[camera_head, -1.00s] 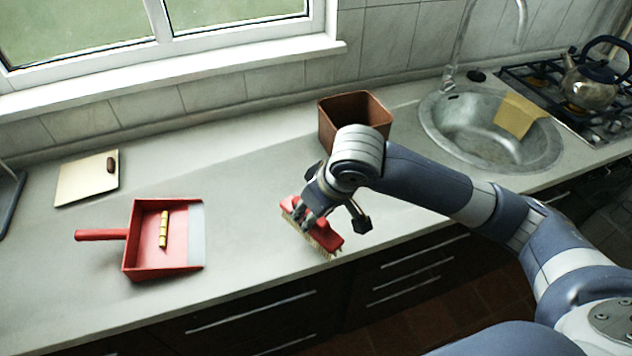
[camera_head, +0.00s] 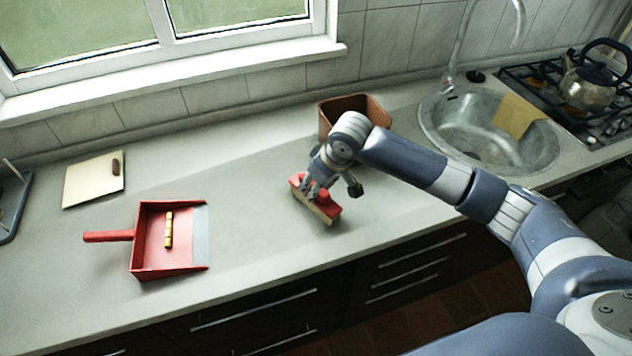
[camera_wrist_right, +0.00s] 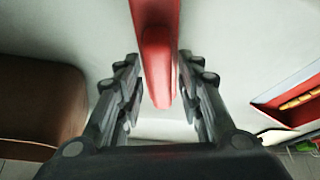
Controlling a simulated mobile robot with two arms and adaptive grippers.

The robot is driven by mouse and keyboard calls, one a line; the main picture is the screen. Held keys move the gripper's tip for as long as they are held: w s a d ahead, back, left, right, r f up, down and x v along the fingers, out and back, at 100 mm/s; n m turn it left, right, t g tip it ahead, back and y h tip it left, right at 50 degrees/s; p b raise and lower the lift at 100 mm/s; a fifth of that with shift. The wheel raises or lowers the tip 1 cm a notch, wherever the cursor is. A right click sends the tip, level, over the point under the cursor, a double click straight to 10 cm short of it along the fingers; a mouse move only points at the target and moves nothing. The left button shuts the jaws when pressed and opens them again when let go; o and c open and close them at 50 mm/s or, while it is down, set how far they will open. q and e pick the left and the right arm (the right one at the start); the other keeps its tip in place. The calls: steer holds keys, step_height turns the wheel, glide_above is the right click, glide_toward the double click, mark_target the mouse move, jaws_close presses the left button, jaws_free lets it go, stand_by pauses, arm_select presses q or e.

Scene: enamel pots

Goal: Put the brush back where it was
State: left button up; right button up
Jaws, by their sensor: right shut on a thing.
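The brush (camera_head: 326,207) has a red body and pale bristles. It is at the middle of the counter, near the front edge, tilted, with its bristles facing down. My right gripper (camera_head: 313,189) is shut on its red handle. In the right wrist view the red handle (camera_wrist_right: 158,62) lies between the two fingers of the right gripper (camera_wrist_right: 160,95). Whether the bristles touch the counter I cannot tell. A red dustpan (camera_head: 140,240) lies to the left with a small yellow segmented piece (camera_head: 168,230) in it. My left gripper is not in view.
A brown square bin (camera_head: 330,117) stands just behind my right gripper. A sink (camera_head: 440,125) with a yellow cloth (camera_head: 514,116) and a stove with a kettle (camera_head: 588,88) are at the right. The counter between dustpan and brush is clear.

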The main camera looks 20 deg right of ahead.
steer(key=shift+f, duration=0.15)
steer(key=o, duration=1.1)
steer(key=shift+c, duration=0.2)
steer(key=b+v, duration=0.1)
steer(key=v, duration=1.1)
